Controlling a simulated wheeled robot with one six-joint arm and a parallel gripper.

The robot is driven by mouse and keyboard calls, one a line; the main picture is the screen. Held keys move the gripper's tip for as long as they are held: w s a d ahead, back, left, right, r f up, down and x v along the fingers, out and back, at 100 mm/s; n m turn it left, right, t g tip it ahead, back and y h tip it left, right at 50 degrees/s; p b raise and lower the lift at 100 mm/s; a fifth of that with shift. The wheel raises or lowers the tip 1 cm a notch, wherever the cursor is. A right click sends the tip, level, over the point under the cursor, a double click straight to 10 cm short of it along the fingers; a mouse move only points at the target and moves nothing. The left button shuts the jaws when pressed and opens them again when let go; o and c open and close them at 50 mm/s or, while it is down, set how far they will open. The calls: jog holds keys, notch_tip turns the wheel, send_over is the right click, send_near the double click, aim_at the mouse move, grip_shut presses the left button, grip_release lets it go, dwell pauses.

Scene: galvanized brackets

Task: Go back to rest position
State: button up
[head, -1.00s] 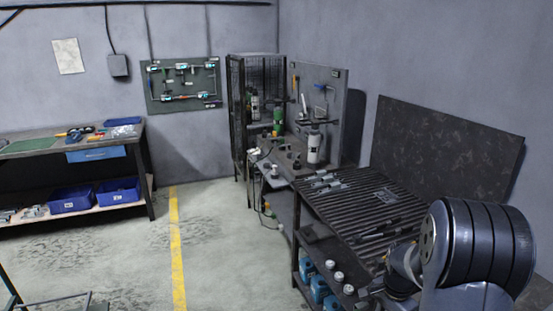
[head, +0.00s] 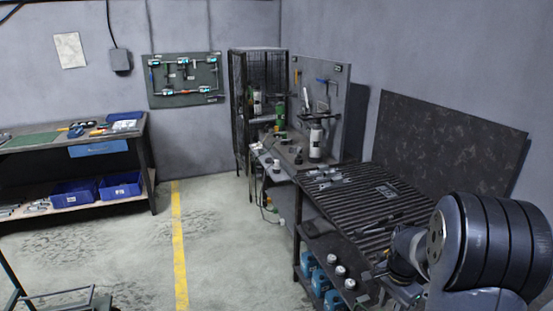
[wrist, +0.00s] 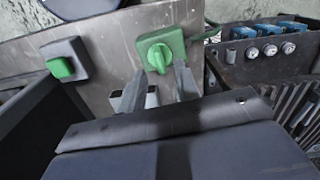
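My gripper (wrist: 158,80) shows in the wrist view with its two grey fingers apart and nothing clearly held between them. Behind the fingers is a green rotary knob (wrist: 158,56) on a grey metal panel; I cannot tell whether they touch it. In the head view my arm is at the lower right, by the front of the slatted table (head: 372,215); the fingertips are hard to make out there. Small grey metal pieces (head: 330,177) lie at the table's far left corner.
Blue containers (head: 312,270) stand on the shelf under the slatted table. A wire cage (head: 258,75) and a tool board (head: 185,80) are at the back. A workbench (head: 120,135) with blue bins stands left. Floor (head: 215,240) in the middle is clear.

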notch_tip(320, 180, up, 7)
notch_tip(320, 180, down, 11)
jog(key=shift+r+p, duration=0.15)
jog(key=shift+p, duration=0.2)
jog(key=shift+r+m, duration=0.25)
jog(key=shift+m, duration=0.25)
jog(key=shift+m+p, duration=0.6)
jog(key=shift+m, duration=0.1)
jog(key=shift+w+r, duration=0.1)
jog(key=shift+r, duration=0.3)
notch_tip(320, 180, up, 10)
jog(key=b, duration=0.2)
jog(key=shift+w+a+f+n+g+h+b, duration=0.25)
jog(key=shift+f+n+g, duration=0.7)
jog(key=shift+n, duration=2)
jog(key=shift+w+d+f+n+g+h+b, duration=0.1)
jog(key=shift+w+f+n+g, duration=0.35)
jog(key=shift+f+n, duration=1.65)
jog(key=shift+w+a+f+n+g+h+b, duration=0.15)
jog(key=shift+w+f+n+g, duration=0.4)
jog(key=shift+n, duration=3.2)
